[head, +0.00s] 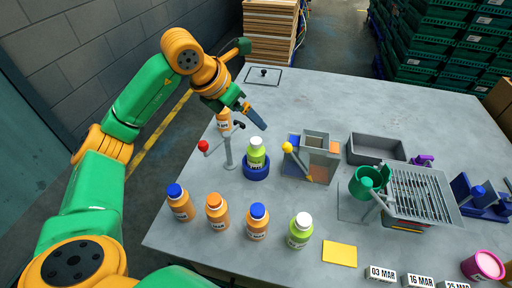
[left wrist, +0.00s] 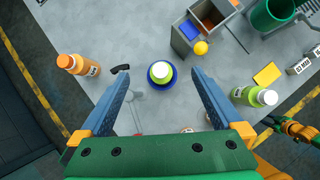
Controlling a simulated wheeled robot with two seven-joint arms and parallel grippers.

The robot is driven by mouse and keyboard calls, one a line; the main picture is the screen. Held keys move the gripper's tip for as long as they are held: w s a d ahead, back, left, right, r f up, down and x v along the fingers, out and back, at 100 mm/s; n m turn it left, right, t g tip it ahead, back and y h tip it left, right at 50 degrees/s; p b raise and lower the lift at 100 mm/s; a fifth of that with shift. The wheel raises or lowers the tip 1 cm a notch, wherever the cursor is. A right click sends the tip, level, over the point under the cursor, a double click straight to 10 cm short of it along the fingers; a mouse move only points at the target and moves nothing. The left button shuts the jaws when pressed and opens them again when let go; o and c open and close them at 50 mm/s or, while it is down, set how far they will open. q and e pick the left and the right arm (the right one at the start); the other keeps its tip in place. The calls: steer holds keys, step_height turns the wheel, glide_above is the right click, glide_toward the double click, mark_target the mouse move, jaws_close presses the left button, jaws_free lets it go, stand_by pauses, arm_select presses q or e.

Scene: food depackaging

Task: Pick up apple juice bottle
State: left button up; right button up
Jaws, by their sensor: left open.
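A green bottle (head: 256,158) stands upright in a blue ring holder (head: 256,174) on the table. In the left wrist view this bottle (left wrist: 160,71) lies between my fingers in the picture, with the blue ring (left wrist: 174,82) around it. Another green bottle with a white cap (head: 299,233) stands near the front edge; it also shows in the left wrist view (left wrist: 254,96). I cannot tell which green bottle is the apple juice. My left gripper (head: 250,116) is open and empty, raised above and behind the ring holder.
Orange bottles (head: 181,206) (head: 217,214) (head: 257,226) line the front left. Another orange bottle (head: 224,121) stands behind a grey post (head: 228,150) with a red knob. A grey box device (head: 313,158), yellow sheet (head: 340,253) and rack (head: 420,190) lie to the right.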

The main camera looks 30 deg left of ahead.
mark_target(252, 148)
arm_select(q)
steer(key=f+b, duration=0.4)
steer(key=f, duration=0.1)
steer(key=s+f+b, duration=0.1)
steer(key=f+b, duration=0.1)
steer(key=shift+d+f+b, duration=0.2)
steer(key=shift+d+b, duration=0.05)
steer(key=shift+b, duration=0.1)
steer(key=f, duration=0.1)
steer(key=f+b, duration=0.1)
steer(key=b, duration=0.1)
steer(key=shift+w+a+f, duration=0.15)
steer(key=shift+w+f, duration=0.1)
steer(key=shift+f, duration=0.15)
steer(key=shift+w+f, duration=0.25)
steer(key=p+x, duration=0.2)
steer(key=x, duration=0.4)
steer(key=shift+a, duration=0.2)
steer(key=shift+w+f, duration=0.2)
jaws_close()
steer(key=shift+r, duration=0.1)
